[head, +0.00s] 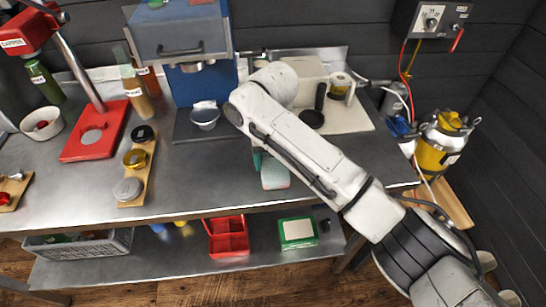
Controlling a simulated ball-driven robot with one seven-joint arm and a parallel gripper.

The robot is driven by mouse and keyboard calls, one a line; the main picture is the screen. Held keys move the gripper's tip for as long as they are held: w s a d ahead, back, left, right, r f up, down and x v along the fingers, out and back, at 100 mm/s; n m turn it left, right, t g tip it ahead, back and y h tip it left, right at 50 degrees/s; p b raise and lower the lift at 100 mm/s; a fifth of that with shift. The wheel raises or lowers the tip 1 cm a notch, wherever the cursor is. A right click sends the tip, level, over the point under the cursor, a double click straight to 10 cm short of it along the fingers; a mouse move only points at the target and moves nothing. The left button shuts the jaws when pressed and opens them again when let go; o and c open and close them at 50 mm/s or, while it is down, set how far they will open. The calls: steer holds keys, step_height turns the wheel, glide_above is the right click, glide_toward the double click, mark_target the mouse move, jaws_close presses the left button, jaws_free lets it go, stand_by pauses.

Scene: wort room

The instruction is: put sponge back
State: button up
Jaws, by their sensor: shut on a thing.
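A sponge (275,177), pale pink with a teal edge, shows just below my forearm, near the front middle of the steel worktop (215,180). Its upper part is hidden by the arm. My gripper (262,163) is mostly hidden behind the arm and is shut on the sponge. I cannot tell whether the sponge touches the worktop.
A blue machine (190,45) stands at the back with a small grey bowl (205,116) before it. A pale board (350,115) lies at the back right. The red capper base (95,132) and a wooden strip (138,165) with caps are at left.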

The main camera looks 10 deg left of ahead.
mark_target(273, 160)
steer(key=o, duration=0.9)
steer(key=shift+f, duration=0.1)
steer(key=shift+o, duration=0.2)
step_height(273, 160, up, 12)
steer(key=shift+r, duration=0.2)
